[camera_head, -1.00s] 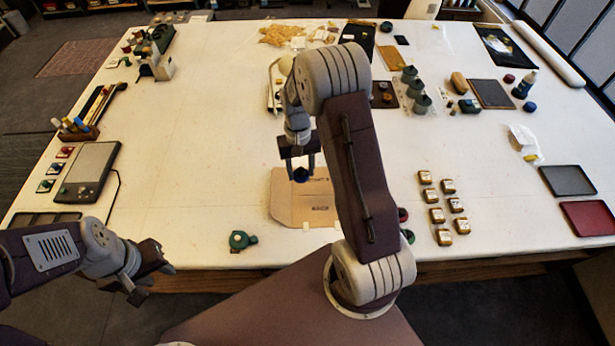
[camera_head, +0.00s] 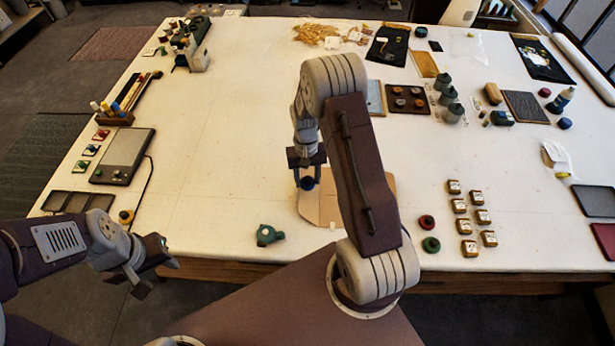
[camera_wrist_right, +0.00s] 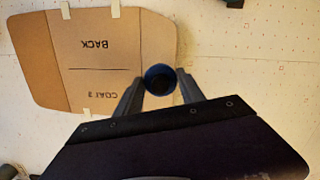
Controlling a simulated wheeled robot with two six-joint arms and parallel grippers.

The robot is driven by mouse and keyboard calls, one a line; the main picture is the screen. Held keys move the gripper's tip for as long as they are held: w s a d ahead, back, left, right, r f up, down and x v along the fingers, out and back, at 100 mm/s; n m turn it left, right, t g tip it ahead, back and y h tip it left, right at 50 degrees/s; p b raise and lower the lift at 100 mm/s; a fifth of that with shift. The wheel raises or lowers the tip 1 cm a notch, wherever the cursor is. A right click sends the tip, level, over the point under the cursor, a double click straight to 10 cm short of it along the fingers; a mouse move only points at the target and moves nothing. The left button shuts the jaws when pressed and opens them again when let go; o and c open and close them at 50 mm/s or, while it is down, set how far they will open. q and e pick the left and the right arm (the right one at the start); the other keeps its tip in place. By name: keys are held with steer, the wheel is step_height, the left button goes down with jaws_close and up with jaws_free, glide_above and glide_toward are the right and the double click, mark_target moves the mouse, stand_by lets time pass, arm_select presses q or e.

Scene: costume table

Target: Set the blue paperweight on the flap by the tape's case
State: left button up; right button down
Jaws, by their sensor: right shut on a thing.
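The blue paperweight (camera_head: 308,183) is a small dark blue round piece with a dark top. My right gripper (camera_head: 308,180) is shut on it. In the right wrist view the paperweight (camera_wrist_right: 160,80) sits between the two fingers, over one edge of the brown card pattern (camera_wrist_right: 95,60) marked "BACK". I cannot tell its height above the card. In the head view my right arm hides part of the card (camera_head: 320,208). A green piece (camera_head: 269,235) with a round body lies left of the card, near the front edge. My left gripper (camera_head: 150,266) is open and empty, off the table's front left.
Several small brown-topped boxes (camera_head: 465,226) stand right of my right arm, beside a red (camera_head: 427,222) and a green (camera_head: 431,244) round piece. A grey flat device (camera_head: 124,155) with a cord lies at left. The table's left middle is clear.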

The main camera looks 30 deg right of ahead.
mark_target(308, 192)
steer(key=shift+f+b, duration=0.3)
steer(key=shift+f, duration=0.4)
steer(key=shift+s+d+f, duration=0.1)
steer(key=shift+d+f, duration=0.1)
arm_select(q)
steer(key=shift+s+d+f, duration=0.1)
steer(key=shift+d+f, duration=0.15)
steer(key=shift+f, duration=0.45)
steer(key=shift+a+r, duration=0.1)
steer(key=shift+a, duration=0.05)
arm_select(e)
steer(key=shift+a+r, duration=0.1)
